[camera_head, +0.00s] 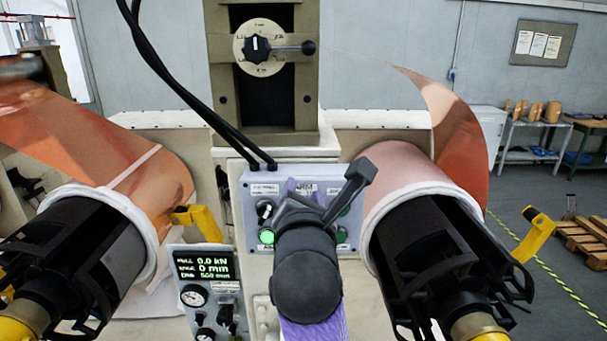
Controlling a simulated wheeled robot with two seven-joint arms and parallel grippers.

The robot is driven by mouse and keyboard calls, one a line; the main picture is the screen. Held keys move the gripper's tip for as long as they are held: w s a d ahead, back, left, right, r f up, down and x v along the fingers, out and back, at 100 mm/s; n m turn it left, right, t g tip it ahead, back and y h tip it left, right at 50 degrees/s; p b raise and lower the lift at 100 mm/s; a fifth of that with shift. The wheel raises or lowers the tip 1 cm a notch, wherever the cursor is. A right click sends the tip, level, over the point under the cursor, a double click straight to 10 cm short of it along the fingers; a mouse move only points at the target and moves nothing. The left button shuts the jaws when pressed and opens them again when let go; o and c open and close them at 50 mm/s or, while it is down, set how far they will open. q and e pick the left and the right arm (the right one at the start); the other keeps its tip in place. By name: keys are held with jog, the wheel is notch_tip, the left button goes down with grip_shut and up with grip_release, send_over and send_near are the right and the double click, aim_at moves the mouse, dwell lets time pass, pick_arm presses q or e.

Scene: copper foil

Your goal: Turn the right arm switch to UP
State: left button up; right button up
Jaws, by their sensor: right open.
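The grey control box (252,190) stands in the middle, with labels along its top, one partly reading ARM. A small dark switch (265,211) on its left side has a lit green lamp (266,237) below it. My right gripper (327,196) is open in front of the box's middle and right side, one finger angled up to the right. It covers much of the panel, so the right arm switch and its position cannot be made out. Parts of green round fittings (342,236) show beside the gripper. My left gripper is not in view.
Black roll cores (75,250) and (430,250) with copper foil (165,185) flank the box. Yellow brackets (200,218) and (537,230) jut out. A gauge panel (205,270) stands lower left. Black cables (190,95) run down to the box. A dial (258,47) sits above.

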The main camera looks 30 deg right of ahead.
notch_tip(320, 180, up, 5)
jog(key=shift+r, duration=0.2)
dwell(0.3)
